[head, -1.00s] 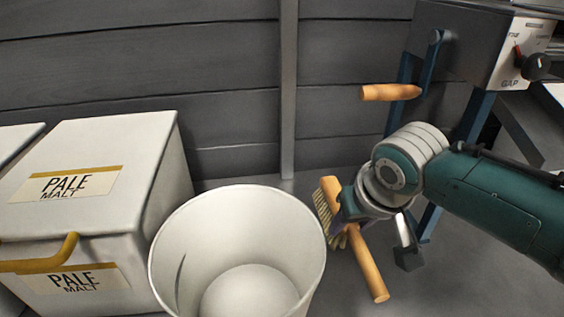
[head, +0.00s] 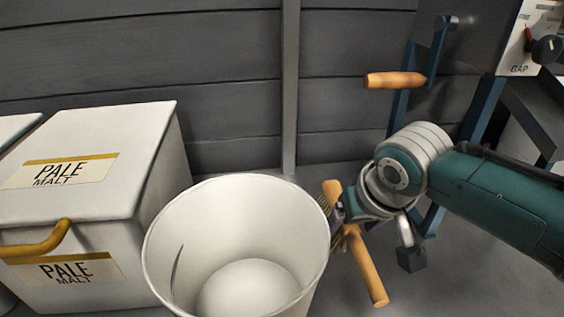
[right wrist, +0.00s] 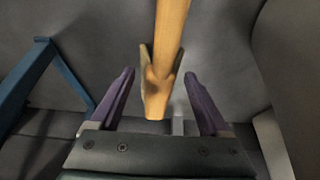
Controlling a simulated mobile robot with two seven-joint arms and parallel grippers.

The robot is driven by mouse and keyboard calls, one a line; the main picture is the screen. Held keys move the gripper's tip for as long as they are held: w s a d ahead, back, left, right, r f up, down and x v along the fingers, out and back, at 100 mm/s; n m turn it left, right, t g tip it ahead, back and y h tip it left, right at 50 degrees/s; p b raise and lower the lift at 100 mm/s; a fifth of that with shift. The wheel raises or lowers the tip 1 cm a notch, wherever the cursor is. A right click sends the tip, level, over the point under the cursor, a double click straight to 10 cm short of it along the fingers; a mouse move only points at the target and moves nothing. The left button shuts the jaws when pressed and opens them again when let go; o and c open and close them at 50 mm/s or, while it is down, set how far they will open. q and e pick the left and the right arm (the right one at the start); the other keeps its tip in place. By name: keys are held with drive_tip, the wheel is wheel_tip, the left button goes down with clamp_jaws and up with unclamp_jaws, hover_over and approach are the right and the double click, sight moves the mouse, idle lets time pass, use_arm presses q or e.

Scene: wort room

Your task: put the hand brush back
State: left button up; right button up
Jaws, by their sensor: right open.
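The hand brush has a pale wooden block and a long wooden handle (head: 368,268), with bristles partly visible behind my gripper in the head view. It slants from upper left to lower right, just right of the white bucket. My right gripper (head: 343,212) is at the brush, over the middle of it. In the right wrist view the brush (right wrist: 168,50) comes down from the top between the two purple fingers (right wrist: 160,95), with a gap on each side. The gripper is open. What supports the brush cannot be told. My left gripper is not in view.
An empty white bucket (head: 240,250) stands left of the brush, very close to it. A white pale malt bin (head: 110,120) stands further left. A mill with a blue frame (head: 480,120) and a wooden crank handle (head: 395,80) is at the right. A plank wall (head: 200,90) is behind.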

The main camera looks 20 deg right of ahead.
drive_tip(key=p+v, duration=0.6)
drive_tip(key=v, duration=0.3)
drive_tip(key=shift+r, duration=0.1)
use_arm(q)
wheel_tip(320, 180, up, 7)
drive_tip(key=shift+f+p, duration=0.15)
drive_tip(key=shift+p, duration=0.25)
use_arm(e)
drive_tip(key=shift+s+r, duration=0.25)
drive_tip(key=shift+r, duration=0.2)
